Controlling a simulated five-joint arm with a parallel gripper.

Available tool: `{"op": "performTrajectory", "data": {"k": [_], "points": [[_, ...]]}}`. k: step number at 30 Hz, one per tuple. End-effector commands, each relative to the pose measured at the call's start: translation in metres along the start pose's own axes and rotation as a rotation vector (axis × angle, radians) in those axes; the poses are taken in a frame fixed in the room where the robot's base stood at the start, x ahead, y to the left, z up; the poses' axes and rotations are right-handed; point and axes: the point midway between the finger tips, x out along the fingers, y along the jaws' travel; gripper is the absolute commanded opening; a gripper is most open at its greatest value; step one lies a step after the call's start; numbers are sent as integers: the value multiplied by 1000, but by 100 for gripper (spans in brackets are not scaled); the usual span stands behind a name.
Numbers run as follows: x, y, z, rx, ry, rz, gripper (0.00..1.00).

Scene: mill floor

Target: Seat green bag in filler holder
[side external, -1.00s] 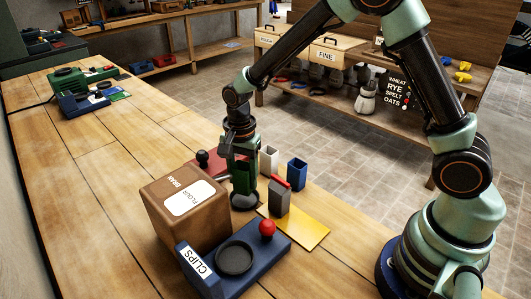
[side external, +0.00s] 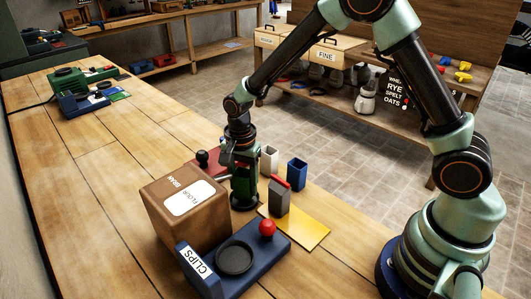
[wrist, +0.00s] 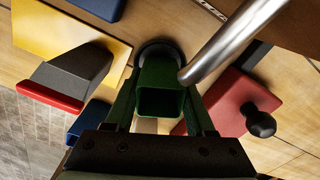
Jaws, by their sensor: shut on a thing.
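The green bag (side external: 242,184) is an upright, open-topped green sleeve, held between the fingers of my gripper (side external: 241,163). In the wrist view my gripper (wrist: 160,110) is shut on the bag (wrist: 160,78), and I look into its square mouth. The dark round holder (side external: 243,204) stands on the bench directly under the bag. Its grey rim (wrist: 152,46) shows around the bag's lower end in the wrist view. The bag's bottom is at the holder, but I cannot tell whether it rests fully inside.
A brown flour box (side external: 180,215) stands close at left, a blue clips base (side external: 265,262) in front. A grey block (side external: 279,200), yellow plate (side external: 312,236), white bin (side external: 268,160) and blue bin (side external: 297,175) are right. A red plate (wrist: 225,100) and metal tube (wrist: 235,38) are close by.

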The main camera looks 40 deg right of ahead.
Motion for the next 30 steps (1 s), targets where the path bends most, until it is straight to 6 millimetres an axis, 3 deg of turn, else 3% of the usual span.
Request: {"op": "performTrajectory", "data": {"k": [30], "points": [[7, 0, 0, 0, 0, 0, 0]]}}
